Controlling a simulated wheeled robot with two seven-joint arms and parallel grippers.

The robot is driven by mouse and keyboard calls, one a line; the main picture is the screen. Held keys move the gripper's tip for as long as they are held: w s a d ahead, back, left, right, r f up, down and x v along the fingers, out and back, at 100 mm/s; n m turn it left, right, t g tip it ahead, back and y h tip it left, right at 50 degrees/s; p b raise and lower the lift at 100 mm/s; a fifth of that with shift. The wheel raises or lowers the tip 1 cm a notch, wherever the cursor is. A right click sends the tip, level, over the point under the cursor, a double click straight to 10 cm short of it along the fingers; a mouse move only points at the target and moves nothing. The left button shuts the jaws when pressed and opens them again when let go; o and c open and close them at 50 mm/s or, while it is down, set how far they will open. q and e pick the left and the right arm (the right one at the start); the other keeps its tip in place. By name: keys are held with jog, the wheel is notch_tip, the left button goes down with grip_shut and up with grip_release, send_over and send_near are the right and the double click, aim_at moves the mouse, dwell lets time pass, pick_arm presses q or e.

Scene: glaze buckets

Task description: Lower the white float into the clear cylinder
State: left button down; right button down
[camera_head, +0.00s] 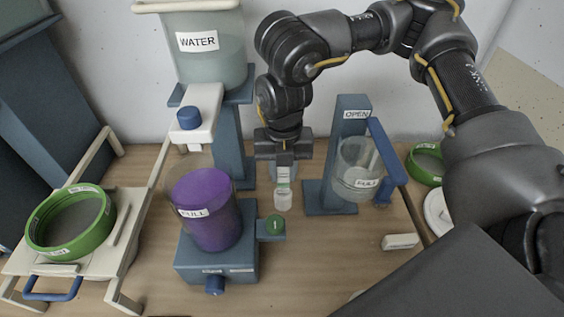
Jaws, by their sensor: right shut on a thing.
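The white float (283,200), with a pale green band at its upper part, hangs upright below my right gripper (283,172). The gripper is shut on its top and points straight down. My left gripper is not in view.
A bucket of purple liquid (207,222) marked FULL stands on a blue base left of the float. Behind it is a WATER tank (213,68). A green-rimmed sieve (70,222) rests on a rack at left. A small white block (400,242) lies at right.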

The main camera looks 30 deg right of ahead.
jog(key=m, duration=0.3)
jog(key=r+m, duration=0.1)
jog(key=m, duration=0.1)
jog(key=shift+w+d+r, duration=0.1)
jog(key=shift+w, duration=0.3)
jog(key=m, duration=0.3)
jog(key=shift+w+r+m, duration=0.3)
jog(key=shift+r, duration=0.05)
jog(key=w+r+m, duration=0.1)
jog(key=m, duration=0.5)
jog(key=w+r+m, duration=0.1)
jog(key=m, duration=0.5)
jog(key=w+d+r+m, duration=0.1)
jog(key=r+m, duration=0.1)
jog(key=m, duration=0.4)
jog(key=shift+m, duration=0.4)
